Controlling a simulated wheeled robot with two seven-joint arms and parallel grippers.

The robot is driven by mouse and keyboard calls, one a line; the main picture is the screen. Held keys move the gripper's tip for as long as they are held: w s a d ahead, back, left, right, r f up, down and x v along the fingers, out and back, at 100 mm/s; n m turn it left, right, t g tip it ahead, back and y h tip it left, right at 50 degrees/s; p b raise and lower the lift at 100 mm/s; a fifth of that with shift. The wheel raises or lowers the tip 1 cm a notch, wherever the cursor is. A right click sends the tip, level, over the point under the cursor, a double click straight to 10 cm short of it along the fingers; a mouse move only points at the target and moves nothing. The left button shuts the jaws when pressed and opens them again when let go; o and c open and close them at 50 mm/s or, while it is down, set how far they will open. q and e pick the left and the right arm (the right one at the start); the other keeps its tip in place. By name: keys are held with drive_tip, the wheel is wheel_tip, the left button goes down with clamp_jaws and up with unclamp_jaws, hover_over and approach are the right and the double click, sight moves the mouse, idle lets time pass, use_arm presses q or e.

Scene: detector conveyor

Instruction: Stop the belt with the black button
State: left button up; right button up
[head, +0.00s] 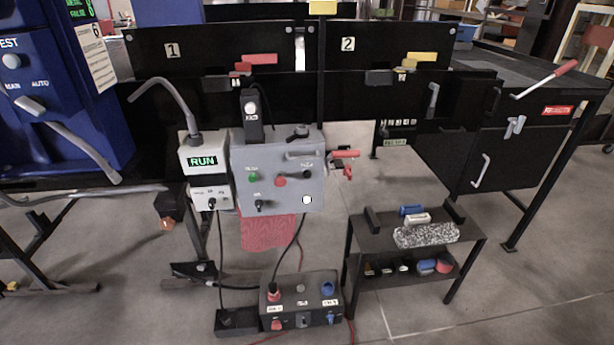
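A grey control box (240,170) stands in the middle of the head view. Its face carries a green button (253,177), a red button (280,182), a black knob or button (308,175) at the right and another black one (260,205) at the lower left. I cannot tell which of these is the black button. A white round spot (307,200) sits at the lower right of the face. A display (202,161) left of the box reads RUN in green. Neither of my grippers is in view.
A floor box (302,302) with coloured controls and cables stands below. A low black stand (375,232) with small items is at right. Black panels marked 1 (171,50) and 2 (348,44) rise behind. A blue machine (60,100) fills the left.

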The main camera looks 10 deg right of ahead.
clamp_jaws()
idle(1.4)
